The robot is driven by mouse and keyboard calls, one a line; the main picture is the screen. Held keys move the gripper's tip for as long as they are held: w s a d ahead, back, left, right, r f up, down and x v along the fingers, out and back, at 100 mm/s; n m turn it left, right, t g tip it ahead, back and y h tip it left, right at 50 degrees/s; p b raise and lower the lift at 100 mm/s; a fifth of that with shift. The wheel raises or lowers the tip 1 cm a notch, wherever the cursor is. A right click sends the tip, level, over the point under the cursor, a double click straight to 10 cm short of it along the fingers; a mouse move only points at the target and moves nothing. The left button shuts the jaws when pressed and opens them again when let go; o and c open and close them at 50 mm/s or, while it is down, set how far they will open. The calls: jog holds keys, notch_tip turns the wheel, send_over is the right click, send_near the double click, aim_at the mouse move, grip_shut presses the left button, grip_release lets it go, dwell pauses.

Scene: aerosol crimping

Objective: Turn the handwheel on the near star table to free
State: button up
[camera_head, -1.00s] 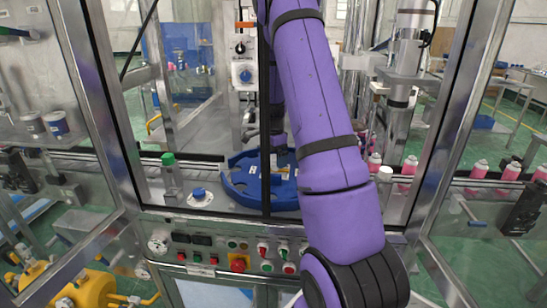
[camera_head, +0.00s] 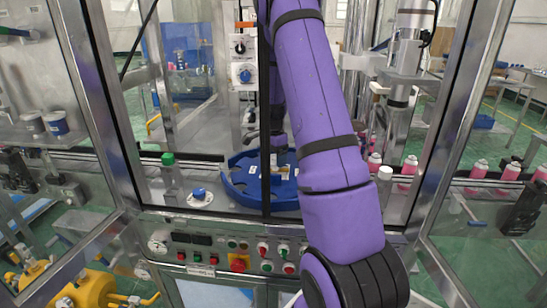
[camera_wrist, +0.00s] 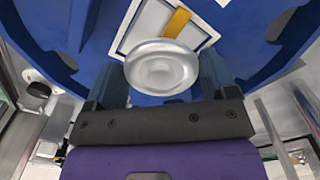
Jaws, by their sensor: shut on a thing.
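The handwheel (camera_wrist: 161,67) is a round silver knob with a raised centre. In the wrist view it sits between the two fingers of my gripper (camera_wrist: 162,78), which is shut on it. Under it is a white square plate (camera_wrist: 143,28) with a yellow strip (camera_wrist: 177,22). The blue star table (camera_wrist: 248,45) surrounds the plate in the wrist view. In the head view the star table (camera_head: 240,183) lies behind the machine's front frame, partly hidden by my purple arm and a dark upright bar. The handwheel cannot be made out there.
Metal posts and clear panels frame the opening. Pink cans (camera_head: 409,167) line the conveyor at right. A control panel (camera_head: 230,252) with buttons is below.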

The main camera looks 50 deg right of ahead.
jog(key=n, duration=0.4)
jog(key=shift+s, duration=0.1)
jog(key=shift+s+n, duration=0.1)
jog(key=shift+n, duration=1.7)
jog(key=o, duration=0.8)
jog(key=shift+o, duration=0.2)
jog(key=shift+r, duration=0.1)
notch_tip(320, 180, up, 11)
jog(key=shift+f, duration=0.2)
